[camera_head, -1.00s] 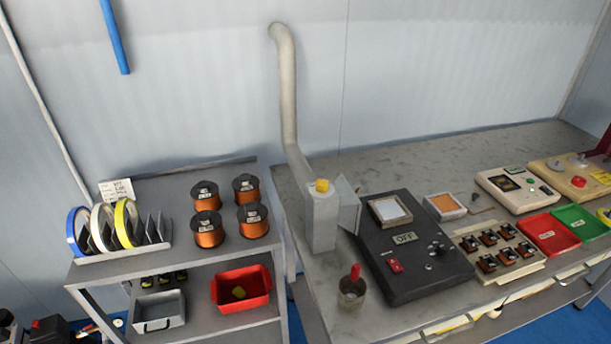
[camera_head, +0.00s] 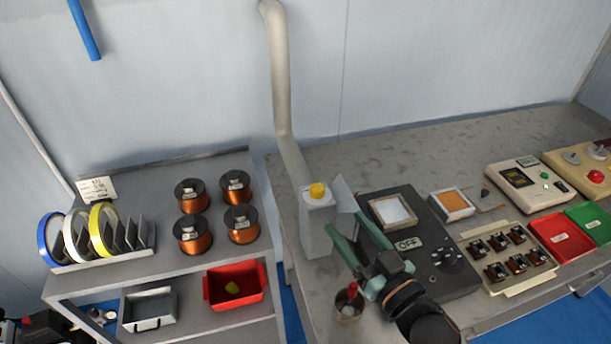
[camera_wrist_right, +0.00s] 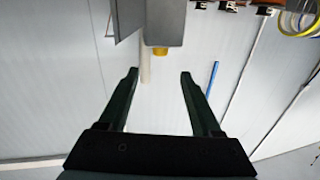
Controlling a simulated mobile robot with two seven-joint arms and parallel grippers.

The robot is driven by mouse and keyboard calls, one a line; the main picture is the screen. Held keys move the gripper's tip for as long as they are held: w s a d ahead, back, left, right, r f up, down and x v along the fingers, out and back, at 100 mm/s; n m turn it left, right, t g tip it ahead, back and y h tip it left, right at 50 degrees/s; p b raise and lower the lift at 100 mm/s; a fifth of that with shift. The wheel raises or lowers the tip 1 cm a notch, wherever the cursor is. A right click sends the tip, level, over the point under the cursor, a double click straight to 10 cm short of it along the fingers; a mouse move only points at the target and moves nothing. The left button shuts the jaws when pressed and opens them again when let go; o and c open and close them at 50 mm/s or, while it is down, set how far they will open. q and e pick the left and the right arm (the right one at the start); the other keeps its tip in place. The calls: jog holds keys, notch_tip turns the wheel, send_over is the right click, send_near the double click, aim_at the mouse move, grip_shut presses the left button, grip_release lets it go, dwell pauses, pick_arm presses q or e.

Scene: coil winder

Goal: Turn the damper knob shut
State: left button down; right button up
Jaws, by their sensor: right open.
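The yellow damper knob (camera_head: 318,190) sits on top of the grey box (camera_head: 318,228) at the foot of the pale duct pipe (camera_head: 284,90). My right gripper (camera_head: 345,228) is open and empty, just right of the grey box and lower than the knob in the head view. In the right wrist view the knob (camera_wrist_right: 160,51) shows beyond the open fingers (camera_wrist_right: 157,75), on the grey box (camera_wrist_right: 162,22), apart from them. My left gripper is not in view.
A dark panel marked OFF (camera_head: 450,262) lies right of the box, partly behind my right arm. A small pot with a red-handled tool (camera_head: 348,306) stands in front. A shelf cart (camera_head: 160,255) with copper spools (camera_head: 193,236) stands at the left.

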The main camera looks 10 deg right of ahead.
aim_at(321, 192)
jog(key=p+x, duration=0.2)
jog(key=x, duration=1)
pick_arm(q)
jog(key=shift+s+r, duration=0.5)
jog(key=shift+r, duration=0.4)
pick_arm(e)
grip_shut()
